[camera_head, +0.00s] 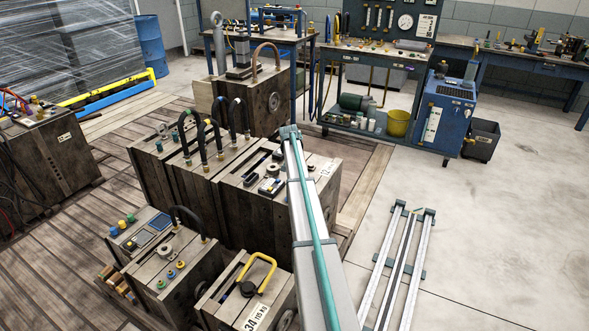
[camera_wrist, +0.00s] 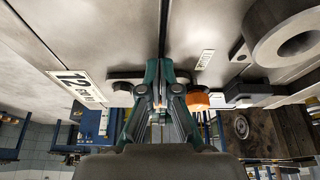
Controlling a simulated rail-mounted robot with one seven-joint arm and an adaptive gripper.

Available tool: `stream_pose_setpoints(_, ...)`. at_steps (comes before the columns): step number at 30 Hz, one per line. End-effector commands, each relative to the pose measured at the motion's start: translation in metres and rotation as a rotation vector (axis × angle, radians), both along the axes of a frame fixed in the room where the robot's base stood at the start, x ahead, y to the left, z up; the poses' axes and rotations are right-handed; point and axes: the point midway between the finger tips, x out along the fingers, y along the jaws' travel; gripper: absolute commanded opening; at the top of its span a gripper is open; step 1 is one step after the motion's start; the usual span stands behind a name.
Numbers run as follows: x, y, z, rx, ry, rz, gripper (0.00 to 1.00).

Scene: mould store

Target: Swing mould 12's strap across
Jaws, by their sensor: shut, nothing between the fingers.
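Mould 12 is the dark box-shaped block in the middle of the head view, with a pale top and a "12" label (camera_head: 327,168). In the wrist view its pale face fills the upper part, with the 12 label (camera_wrist: 76,86) at left. A dark bar with a rounded end (camera_wrist: 122,76), possibly the strap, lies close to a seam in this face; its middle is hidden behind my fingers. My gripper (camera_wrist: 160,82) is shut and empty, its teal fingers in front of the bar and seam. I cannot tell whether they touch the bar. The gripper is not clearly visible in the head view.
A grey ring (camera_wrist: 287,40) and an orange knob (camera_wrist: 197,101) stand near my fingers. Neighbouring moulds carry upright looped hoses (camera_head: 203,140). Mould 34 (camera_head: 256,318), with a yellow handle, stands in front.

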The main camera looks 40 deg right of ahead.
Motion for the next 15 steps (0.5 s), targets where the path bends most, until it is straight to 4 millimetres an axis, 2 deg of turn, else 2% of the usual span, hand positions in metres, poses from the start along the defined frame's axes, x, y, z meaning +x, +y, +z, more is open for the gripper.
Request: stream_pose_setpoints(15,0.007,-0.009,0.0013,0.0,0.0,0.0,0.0)
